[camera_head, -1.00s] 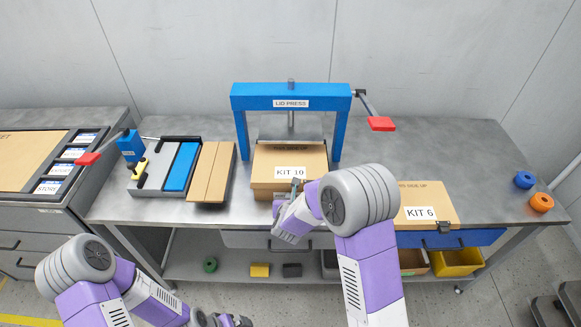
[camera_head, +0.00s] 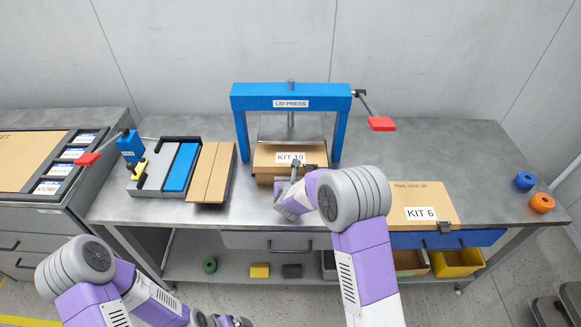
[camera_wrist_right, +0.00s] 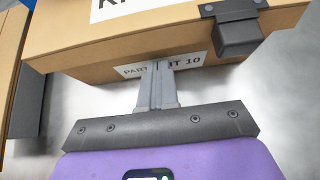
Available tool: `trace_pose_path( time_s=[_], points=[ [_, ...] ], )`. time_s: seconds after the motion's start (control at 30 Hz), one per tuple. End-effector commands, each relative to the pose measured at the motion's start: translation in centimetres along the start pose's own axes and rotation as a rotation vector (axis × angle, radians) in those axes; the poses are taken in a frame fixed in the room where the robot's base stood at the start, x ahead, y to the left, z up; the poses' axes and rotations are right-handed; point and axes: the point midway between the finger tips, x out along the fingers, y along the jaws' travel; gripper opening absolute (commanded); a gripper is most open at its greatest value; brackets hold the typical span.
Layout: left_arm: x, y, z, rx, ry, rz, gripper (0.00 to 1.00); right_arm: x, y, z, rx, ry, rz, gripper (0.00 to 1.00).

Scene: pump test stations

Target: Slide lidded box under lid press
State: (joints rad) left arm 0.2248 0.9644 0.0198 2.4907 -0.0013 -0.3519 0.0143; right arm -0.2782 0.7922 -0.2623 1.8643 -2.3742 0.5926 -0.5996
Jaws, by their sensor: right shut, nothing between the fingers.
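The lidded box (camera_head: 275,163), a cardboard box labelled KIT 10, sits on the metal table between the posts of the blue lid press (camera_head: 290,97). The press plate hangs above the rear of the box lid. The box front also shows in the right wrist view (camera_wrist_right: 100,79), with its label and a dark clasp. My right gripper (camera_wrist_right: 157,68) is shut and empty, its fingertips at the front wall of the box, seemingly touching it. My left gripper (camera_head: 225,321) is low at the bottom edge, away from the table; its fingers are not clear.
A KIT 6 box (camera_head: 424,202) stands on the right of the table. The press lever has a red handle (camera_head: 381,124). Blue and orange rings lie far right.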

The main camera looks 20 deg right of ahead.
Motion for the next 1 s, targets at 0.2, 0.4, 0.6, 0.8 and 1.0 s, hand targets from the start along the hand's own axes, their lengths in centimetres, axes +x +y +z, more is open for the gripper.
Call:
trace_pose_path(
  time_s=[0.2,0.4,0.6,0.8,1.0],
  points=[
    [-0.1,0.0,0.0,0.000,0.000,0.000,1.00,1.3,0.0,0.9,0.000,-0.001,0.000,0.00],
    [-0.3,0.1,0.0,0.000,0.000,0.000,1.00,2.5,-0.1,1.7,0.001,0.000,-0.001,0.00],
    [-0.4,0.2,0.0,0.000,0.000,0.000,1.00,3.6,0.0,2.5,0.000,-0.001,0.000,0.00],
    [-0.3,0.1,0.0,0.000,0.000,0.000,1.00,3.7,0.0,2.5,0.000,-0.001,0.000,0.00],
    [0.5,-0.2,0.0,0.000,0.000,0.000,1.00,2.8,0.0,1.8,0.000,0.000,0.000,0.00]
  ],
)
